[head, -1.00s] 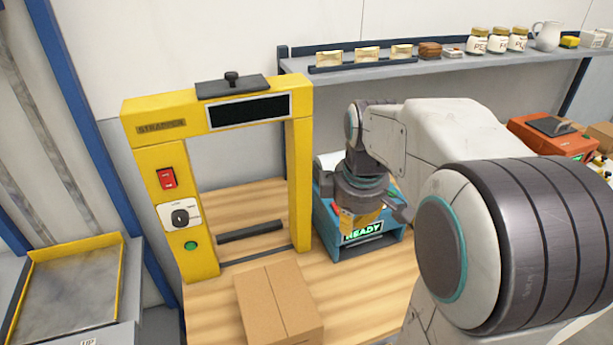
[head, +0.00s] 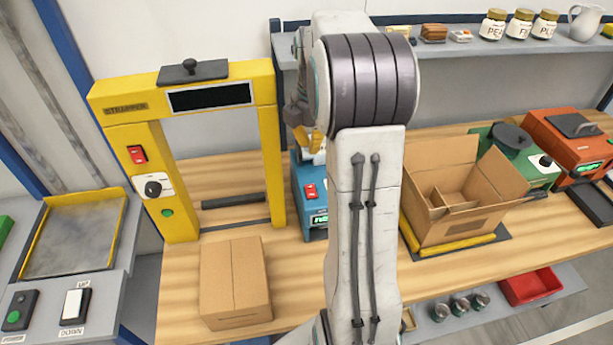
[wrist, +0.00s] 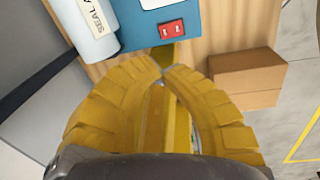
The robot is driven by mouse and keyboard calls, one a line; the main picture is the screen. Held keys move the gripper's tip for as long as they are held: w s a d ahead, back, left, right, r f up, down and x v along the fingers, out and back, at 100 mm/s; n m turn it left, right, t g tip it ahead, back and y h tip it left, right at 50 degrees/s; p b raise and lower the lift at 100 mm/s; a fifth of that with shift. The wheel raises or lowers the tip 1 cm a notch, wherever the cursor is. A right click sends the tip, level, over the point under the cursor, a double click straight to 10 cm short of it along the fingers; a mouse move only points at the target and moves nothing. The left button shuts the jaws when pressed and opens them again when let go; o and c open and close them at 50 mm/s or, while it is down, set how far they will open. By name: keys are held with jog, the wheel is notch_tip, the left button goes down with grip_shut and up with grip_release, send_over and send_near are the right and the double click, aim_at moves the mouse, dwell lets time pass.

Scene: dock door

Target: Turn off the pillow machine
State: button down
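The blue machine (head: 298,178), which I take to be the pillow machine, stands on the wooden bench right of the yellow strapper. Its red switch (head: 310,191) faces front, above a lit green display (head: 320,220) partly hidden by my arm. The wrist view shows the blue body (wrist: 140,38), the red switch (wrist: 171,29) and a white roll (wrist: 90,28) lettered "SEAL A". My gripper (wrist: 164,75) has its yellow fingertips together, with nothing seen between them, just short of the switch in that view. In the head view my arm hides most of the gripper.
The yellow strapper (head: 180,100) has its own red switch and black knob. A closed carton (head: 235,285) sits in front of it. An open carton (head: 455,200), a green machine (head: 540,165) and an orange machine (head: 575,145) stand right. A shelf with jars runs behind.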

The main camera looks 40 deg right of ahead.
aim_at(309, 186)
dwell(0.3)
jog(key=f+b, duration=0.1)
jog(key=f, duration=0.3)
jog(key=w+f+b, duration=0.1)
jog(key=f+b, duration=0.1)
jog(key=f, duration=0.3)
jog(key=f+b, duration=0.1)
jog(key=f, duration=0.4)
jog(key=shift+w+d, duration=0.25)
jog(key=shift+d, duration=0.1)
jog(key=shift+b, duration=0.45)
jog(key=f+b, duration=0.1)
jog(key=b, duration=0.2)
jog(key=shift+w+f, duration=0.1)
jog(key=shift+f, duration=0.15)
jog(key=shift+r, duration=0.2)
jog(key=shift+r+p, duration=0.7)
jog(key=shift+r, duration=0.15)
jog(key=shift+r, duration=0.1)
